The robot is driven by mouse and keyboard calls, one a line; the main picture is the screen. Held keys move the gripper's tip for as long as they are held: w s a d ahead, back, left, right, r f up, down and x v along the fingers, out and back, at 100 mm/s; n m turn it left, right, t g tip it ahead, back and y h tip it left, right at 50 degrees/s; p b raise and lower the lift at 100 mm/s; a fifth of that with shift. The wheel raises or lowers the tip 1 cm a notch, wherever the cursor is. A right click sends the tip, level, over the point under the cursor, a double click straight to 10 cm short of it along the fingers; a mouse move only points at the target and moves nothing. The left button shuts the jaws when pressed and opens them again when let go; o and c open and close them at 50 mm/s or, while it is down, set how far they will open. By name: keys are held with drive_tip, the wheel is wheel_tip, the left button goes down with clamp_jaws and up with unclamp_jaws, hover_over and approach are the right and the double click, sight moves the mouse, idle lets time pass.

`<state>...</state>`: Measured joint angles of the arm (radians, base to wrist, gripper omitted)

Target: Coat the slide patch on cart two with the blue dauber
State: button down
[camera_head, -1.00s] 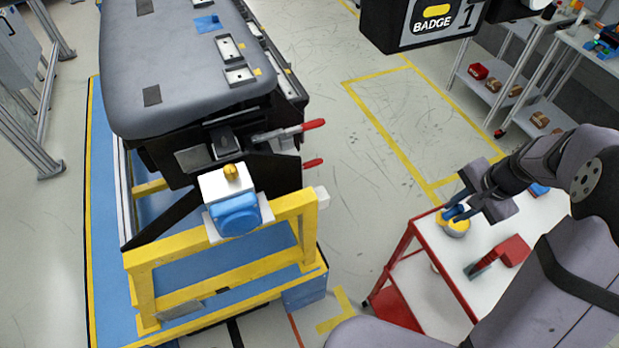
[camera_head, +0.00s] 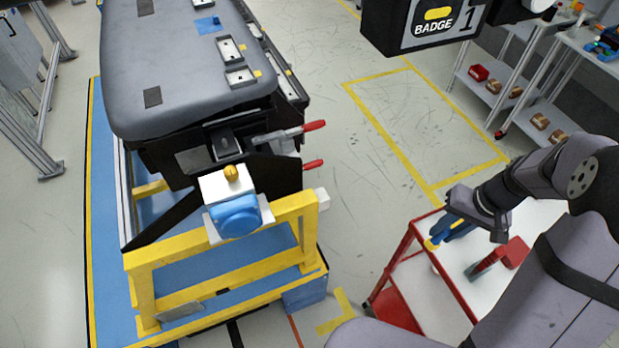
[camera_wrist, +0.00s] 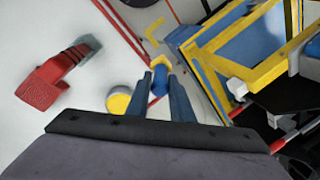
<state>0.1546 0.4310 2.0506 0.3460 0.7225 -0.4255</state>
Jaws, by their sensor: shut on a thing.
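My gripper (camera_wrist: 161,82) is shut on the blue dauber (camera_wrist: 160,76), a small blue piece with a yellow end, held between blue-grey fingers. In the head view my gripper (camera_head: 442,238) is above the left edge of the red-framed white cart (camera_head: 540,216), with yellow (camera_head: 431,245) at its tip. A round yellow-and-white pot (camera_wrist: 118,102) stands on the cart top, beside the dauber in the wrist view. The grey dashboard (camera_head: 190,65) bears dark patches (camera_head: 152,96), a blue patch (camera_head: 207,24) and metal plates (camera_head: 228,48). I cannot tell which is the slide patch.
A red tool with a grey-green end (camera_head: 512,251) lies on the cart and shows in the wrist view (camera_wrist: 45,90). A yellow frame (camera_head: 215,240) carries the dashboard. Floor between frame and cart is open.

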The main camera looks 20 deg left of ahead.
idle(0.6)
drive_tip(key=s+a+r+n, duration=0.1)
drive_tip(key=a+n, duration=0.2)
drive_tip(key=a, duration=0.9)
drive_tip(key=s+a+r+n+g+y, duration=0.1)
drive_tip(key=a+n, duration=0.2)
drive_tip(key=a, duration=0.9)
drive_tip(key=s+a+r+n, duration=0.1)
drive_tip(key=s+a+n, duration=0.15)
drive_tip(key=a, duration=0.85)
drive_tip(key=w+a+r+y, duration=0.1)
drive_tip(key=w+a+r, duration=0.2)
drive_tip(key=a+r, duration=0.2)
drive_tip(key=shift+w+r+b, duration=0.2)
drive_tip(key=shift+r+b, duration=0.1)
drive_tip(key=shift+r, duration=0.05)
drive_tip(key=shift+a+y, duration=0.15)
drive_tip(key=shift+y, duration=0.15)
drive_tip(key=shift+f+b, duration=1.8)
drive_tip(key=shift+f, duration=0.75)
drive_tip(key=shift+r, duration=0.1)
